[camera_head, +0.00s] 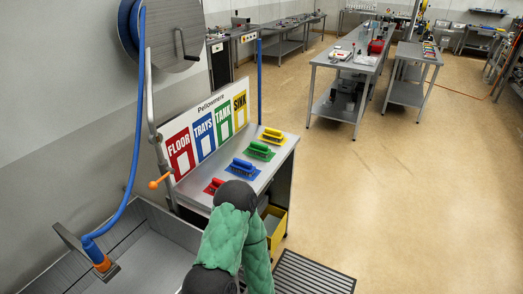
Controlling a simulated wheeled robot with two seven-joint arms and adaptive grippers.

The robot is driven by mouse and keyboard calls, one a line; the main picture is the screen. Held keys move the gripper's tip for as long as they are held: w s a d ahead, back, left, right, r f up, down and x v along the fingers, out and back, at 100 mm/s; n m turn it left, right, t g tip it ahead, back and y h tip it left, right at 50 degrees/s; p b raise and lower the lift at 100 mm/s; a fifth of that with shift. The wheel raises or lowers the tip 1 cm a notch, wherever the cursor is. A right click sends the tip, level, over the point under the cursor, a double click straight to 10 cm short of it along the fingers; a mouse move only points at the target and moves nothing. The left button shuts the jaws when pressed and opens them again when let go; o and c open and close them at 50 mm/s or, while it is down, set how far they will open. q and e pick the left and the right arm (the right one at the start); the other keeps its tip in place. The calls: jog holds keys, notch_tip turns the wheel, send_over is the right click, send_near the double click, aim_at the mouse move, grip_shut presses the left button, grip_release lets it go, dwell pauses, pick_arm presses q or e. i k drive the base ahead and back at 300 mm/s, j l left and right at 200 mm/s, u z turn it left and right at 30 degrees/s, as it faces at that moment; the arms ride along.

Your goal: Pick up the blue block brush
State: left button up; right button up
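The blue block brush (242,169) lies on the grey steel counter (266,173) at the left of the head view, between a green brush (260,151) and a red brush (214,187). One of my arms, with a green padded sleeve and a black joint, rises from the bottom edge in front of the counter. Its black joint is just below the blue brush in the picture; I cannot tell whether it is the left or right arm. No gripper fingers show, so neither gripper is in view. Nothing is seen holding the blue brush.
A yellow brush (272,136) lies at the counter's far end. A sign board (208,131) with coloured panels stands behind the brushes. A steel sink (150,250) is at lower left, a hose reel (172,30) above. A yellow bin (276,221) sits under the counter. Open floor lies right.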

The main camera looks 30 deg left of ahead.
aim_at(246, 168)
jog(key=i+l+u, duration=0.1)
jog(key=i+u, duration=0.3)
jog(key=i+l+u, duration=0.25)
jog(key=i+u, duration=0.15)
jog(key=i, duration=0.15)
jog(key=i+l+u, duration=0.75)
jog(key=i+l, duration=0.05)
jog(key=l, duration=0.05)
